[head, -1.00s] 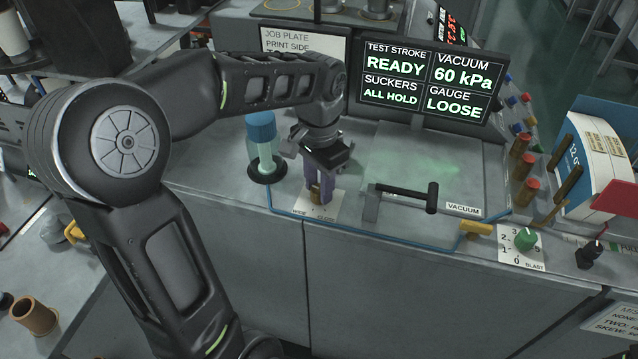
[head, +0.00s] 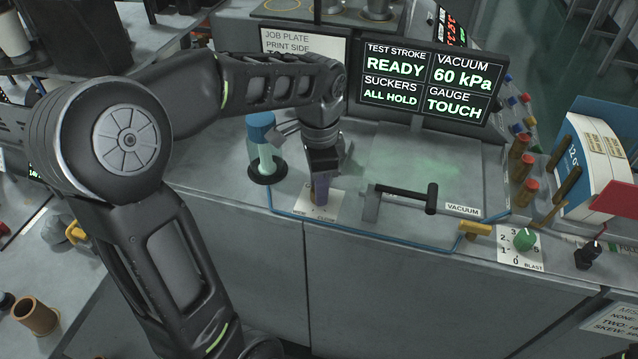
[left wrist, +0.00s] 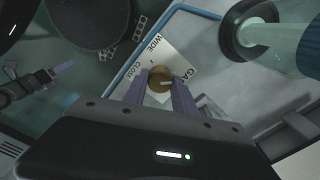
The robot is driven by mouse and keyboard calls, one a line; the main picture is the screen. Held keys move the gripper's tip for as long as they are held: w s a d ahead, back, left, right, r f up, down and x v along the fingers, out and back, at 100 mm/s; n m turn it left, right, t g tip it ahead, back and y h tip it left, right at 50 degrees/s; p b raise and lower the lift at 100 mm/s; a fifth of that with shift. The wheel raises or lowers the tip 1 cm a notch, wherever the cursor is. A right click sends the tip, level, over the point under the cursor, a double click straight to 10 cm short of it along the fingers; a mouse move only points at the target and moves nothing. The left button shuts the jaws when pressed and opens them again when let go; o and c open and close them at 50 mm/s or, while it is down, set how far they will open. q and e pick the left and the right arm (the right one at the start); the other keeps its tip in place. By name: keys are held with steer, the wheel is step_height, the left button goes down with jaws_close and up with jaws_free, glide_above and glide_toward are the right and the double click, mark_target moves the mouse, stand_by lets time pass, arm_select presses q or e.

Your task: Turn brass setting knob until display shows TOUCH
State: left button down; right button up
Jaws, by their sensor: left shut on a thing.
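The brass setting knob (left wrist: 160,80) sits on a white label plate marked WIDE and CLOSE (left wrist: 165,58), at the front of the bench. My left gripper (head: 321,203) points down at it, and its purple fingers are shut on the knob, one on each side in the left wrist view (left wrist: 161,88). In the head view the fingers hide most of the knob. The display (head: 428,85) reads READY, 60 kPa, ALL HOLD, and GAUGE TOUCH.
A blue-capped clear cylinder (head: 262,140) stands just left of my left gripper. A black-handled lever (head: 405,195) lies to the right of it. A green BLAST knob (head: 525,239) and several red-topped brass posts are farther right.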

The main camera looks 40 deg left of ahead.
arm_select(q)
steer(key=shift+m, duration=1.1)
steer(key=c, duration=1)
jaws_free()
steer(key=shift+r, duration=0.1)
step_height(320, 180, up, 8)
steer(key=shift+f, duration=0.15)
